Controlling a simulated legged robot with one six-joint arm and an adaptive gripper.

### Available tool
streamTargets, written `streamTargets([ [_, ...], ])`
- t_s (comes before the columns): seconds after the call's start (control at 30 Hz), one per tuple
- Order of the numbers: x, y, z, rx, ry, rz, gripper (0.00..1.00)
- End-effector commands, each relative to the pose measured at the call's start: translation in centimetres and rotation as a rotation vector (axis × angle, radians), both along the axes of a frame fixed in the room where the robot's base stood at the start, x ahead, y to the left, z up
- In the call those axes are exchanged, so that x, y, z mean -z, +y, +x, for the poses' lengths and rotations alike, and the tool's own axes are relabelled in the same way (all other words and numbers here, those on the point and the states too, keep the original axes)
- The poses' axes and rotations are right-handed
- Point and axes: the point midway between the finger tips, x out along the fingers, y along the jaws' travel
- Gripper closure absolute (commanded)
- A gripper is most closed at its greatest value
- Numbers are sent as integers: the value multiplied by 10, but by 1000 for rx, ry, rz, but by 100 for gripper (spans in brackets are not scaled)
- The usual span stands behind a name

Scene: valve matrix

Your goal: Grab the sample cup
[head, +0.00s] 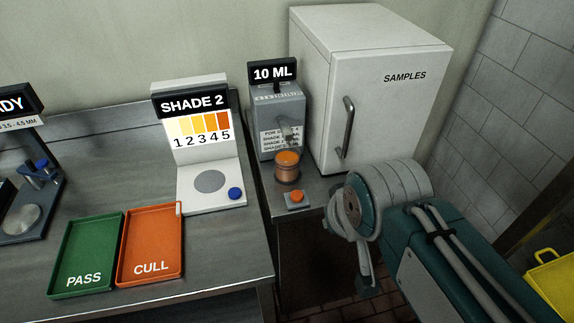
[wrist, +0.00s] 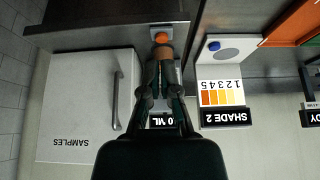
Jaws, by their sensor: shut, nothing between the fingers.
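The sample cup (head: 287,167) is a small amber cup with an orange top, standing upright beneath the spout of the grey 10 ML dispenser (head: 279,115). In the wrist view, which is upside down, the cup (wrist: 163,51) is partly hidden behind my fingertips. My gripper (wrist: 163,62) is shut and empty, its fingers lined up with the cup in that view. In the head view my arm's end is right of the cup and apart from it. I cannot tell the gap in depth.
A box with an orange button (head: 296,198) sits in front of the cup. A white SAMPLES fridge (head: 385,90) with a handle stands behind right. To the left are the SHADE 2 station (head: 210,185), an orange CULL tray (head: 151,244) and a green PASS tray (head: 85,252).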

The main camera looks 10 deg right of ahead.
Motion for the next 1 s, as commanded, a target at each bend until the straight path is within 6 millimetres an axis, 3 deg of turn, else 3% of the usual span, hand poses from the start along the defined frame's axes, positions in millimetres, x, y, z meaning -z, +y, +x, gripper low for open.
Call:
streamTargets([
  [0.03,0,0,0,-4,1,-3,69],
  [0.07,-1,0,1,-11,3,-8,56],
  [0.37,-13,-2,41,-320,101,-226,56],
  [0.73,-18,1,118,-864,286,-560,56],
  [1.0,-6,13,183,-1306,455,-788,56],
])
